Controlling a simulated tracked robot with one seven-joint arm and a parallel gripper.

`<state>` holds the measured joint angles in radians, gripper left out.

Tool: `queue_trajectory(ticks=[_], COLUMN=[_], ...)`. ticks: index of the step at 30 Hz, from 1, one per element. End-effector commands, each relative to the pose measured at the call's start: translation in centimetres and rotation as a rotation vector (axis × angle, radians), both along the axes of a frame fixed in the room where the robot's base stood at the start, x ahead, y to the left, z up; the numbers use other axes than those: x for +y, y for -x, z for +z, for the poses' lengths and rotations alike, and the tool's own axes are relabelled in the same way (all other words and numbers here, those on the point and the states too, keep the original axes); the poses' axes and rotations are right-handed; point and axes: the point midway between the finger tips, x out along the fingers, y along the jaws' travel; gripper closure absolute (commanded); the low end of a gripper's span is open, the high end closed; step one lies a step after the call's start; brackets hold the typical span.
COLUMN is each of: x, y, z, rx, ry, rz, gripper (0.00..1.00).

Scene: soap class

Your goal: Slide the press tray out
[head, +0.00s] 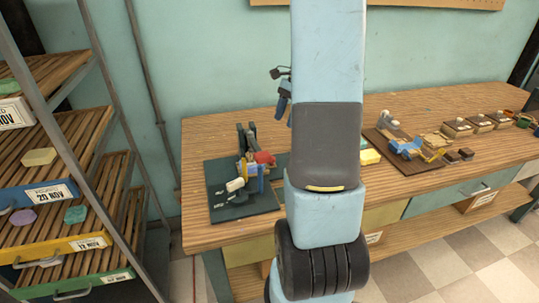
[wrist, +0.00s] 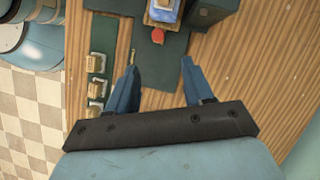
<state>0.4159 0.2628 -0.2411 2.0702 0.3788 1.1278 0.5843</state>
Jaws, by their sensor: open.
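The soap press (head: 247,172) stands on a dark base plate (head: 222,178) at the left of the bench. It has a red knob (head: 264,157), blue and yellow parts and a white piece at the front. I cannot tell for sure which part is the tray. In the wrist view a blue part with a tan block (wrist: 164,12) shows at the top edge, with the red knob (wrist: 158,36) just below it. My gripper (wrist: 158,67) is open and empty, its fingers apart above the bench and dark plate, short of the knob. In the head view my arm mostly hides it.
Left of the bench stands a slatted rack (head: 65,165) with soaps and dated drawers. Right of my arm are a wooden board (head: 405,150) with tools, a yellow block (head: 370,157) and several stamp-like blocks (head: 480,123). The wrist view shows small blocks (wrist: 96,88) at left.

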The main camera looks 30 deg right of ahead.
Motion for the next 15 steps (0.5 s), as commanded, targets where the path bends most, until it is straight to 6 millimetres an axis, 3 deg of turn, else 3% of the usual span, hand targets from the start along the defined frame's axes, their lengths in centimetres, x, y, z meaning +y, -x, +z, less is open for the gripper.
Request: queue_trajectory(ticks=[5,15], x=[0.7,3.0], y=[0.1,0.4], z=[-1.7,-7.1], rx=[0.003,0.003], ry=[-0.004,-0.003], rz=[-0.002,0.0], gripper=[0.48,0.48])
